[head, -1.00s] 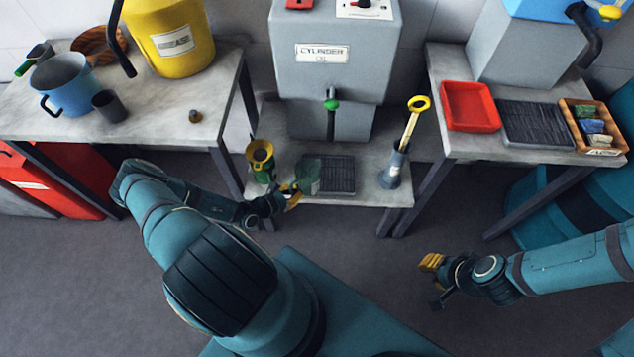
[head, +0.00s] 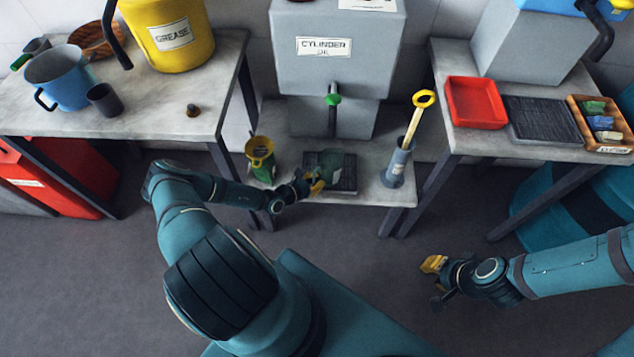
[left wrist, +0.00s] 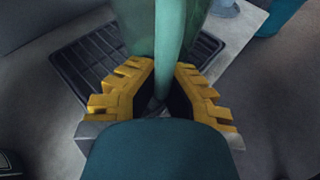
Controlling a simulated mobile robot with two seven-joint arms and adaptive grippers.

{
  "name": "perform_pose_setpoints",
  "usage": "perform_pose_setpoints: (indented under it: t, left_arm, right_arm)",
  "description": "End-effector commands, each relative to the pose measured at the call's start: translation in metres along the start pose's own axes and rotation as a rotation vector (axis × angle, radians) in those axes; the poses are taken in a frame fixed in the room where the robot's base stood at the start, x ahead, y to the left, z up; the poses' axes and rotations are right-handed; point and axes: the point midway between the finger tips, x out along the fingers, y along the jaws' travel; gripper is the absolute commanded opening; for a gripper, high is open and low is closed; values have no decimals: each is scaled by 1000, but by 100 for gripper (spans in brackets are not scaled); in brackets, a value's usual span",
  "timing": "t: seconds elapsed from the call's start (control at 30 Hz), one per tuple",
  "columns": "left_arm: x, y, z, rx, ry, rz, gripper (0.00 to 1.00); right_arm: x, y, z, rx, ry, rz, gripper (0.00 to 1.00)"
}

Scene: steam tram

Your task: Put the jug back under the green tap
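The green jug (head: 333,166) is at the black grid tray (head: 346,186), below the green tap (head: 333,100) of the grey cylinder oil tank (head: 325,70). I cannot tell whether the jug touches the tray. My left gripper (head: 316,183) is shut on the jug's handle. In the left wrist view the handle (left wrist: 168,45) stands between the yellow fingers (left wrist: 160,95), with the tray (left wrist: 85,65) behind at the left. The jug's body is partly hidden by the handle there. My right gripper (head: 435,278) hangs over the floor, away from the jug; its opening is unclear.
A green can with a yellow funnel (head: 261,158) stands left of the tray. A grey holder with a yellow-handled tool (head: 396,165) stands to the right. Higher side tables hold a blue jug (head: 62,80), a yellow grease can (head: 170,35) and a red tray (head: 475,102).

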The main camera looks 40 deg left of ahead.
Motion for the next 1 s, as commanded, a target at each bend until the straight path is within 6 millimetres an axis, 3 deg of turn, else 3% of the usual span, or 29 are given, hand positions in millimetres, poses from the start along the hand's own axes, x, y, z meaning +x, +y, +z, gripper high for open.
perform_pose_setpoints:
  t: [0.23, 0.33, 0.73, 1.0]
  left_arm:
    - [1, 0, -1, 1, 0, 0, 0]
    - [0, 0, -1, 0, 0, 0, 34]
    - [-4, 1, 2, 0, 1, 1, 34]
    - [-50, 2, 3, 1, 2, 2, 34]
  right_arm:
    - [0, 0, 0, 0, 1, 0, 23]
    - [0, 0, 0, 0, 1, 0, 23]
    - [-3, -1, 0, 0, 0, 0, 23]
    - [-16, -6, 1, 1, -6, 0, 23]
